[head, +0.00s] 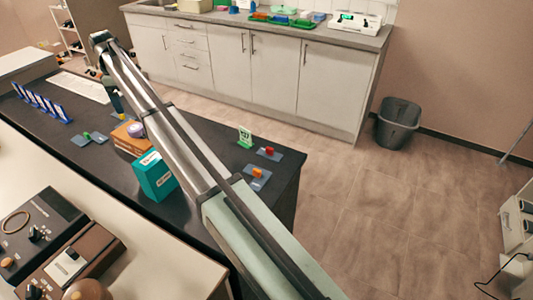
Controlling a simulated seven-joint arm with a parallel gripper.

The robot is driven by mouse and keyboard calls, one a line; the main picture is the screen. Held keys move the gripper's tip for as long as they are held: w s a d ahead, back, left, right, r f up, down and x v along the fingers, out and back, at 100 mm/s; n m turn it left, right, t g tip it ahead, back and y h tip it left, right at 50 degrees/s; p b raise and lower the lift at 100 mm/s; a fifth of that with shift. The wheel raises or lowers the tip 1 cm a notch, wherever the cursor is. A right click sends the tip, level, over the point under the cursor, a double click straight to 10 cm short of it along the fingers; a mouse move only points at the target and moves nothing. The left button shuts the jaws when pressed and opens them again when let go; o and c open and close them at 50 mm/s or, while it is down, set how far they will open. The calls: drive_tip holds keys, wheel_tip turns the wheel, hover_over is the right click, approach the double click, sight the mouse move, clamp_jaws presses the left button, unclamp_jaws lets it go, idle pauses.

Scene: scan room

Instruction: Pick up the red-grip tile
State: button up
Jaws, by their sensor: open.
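The red-grip tile (281,156) is a flat grey plate with a small red grip on top. It lies on the dark table (215,163) near its right end. A similar tile with an orange grip (257,173) lies just in front of it. Another grey tile with a green grip (88,138) lies far to the left. My arm crosses the picture and bends down at the upper left. My gripper (119,112) hangs there, small and partly hidden behind the arm. It is open and far to the left of the red-grip tile.
A teal box (154,177) and an orange box (128,142) stand on the table below my arm. Blue upright cards (42,103) line the left. A counter (270,35) stands behind, beyond the floor.

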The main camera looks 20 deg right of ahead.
drive_tip(key=shift+c, duration=0.4)
drive_tip(key=c, duration=0.8)
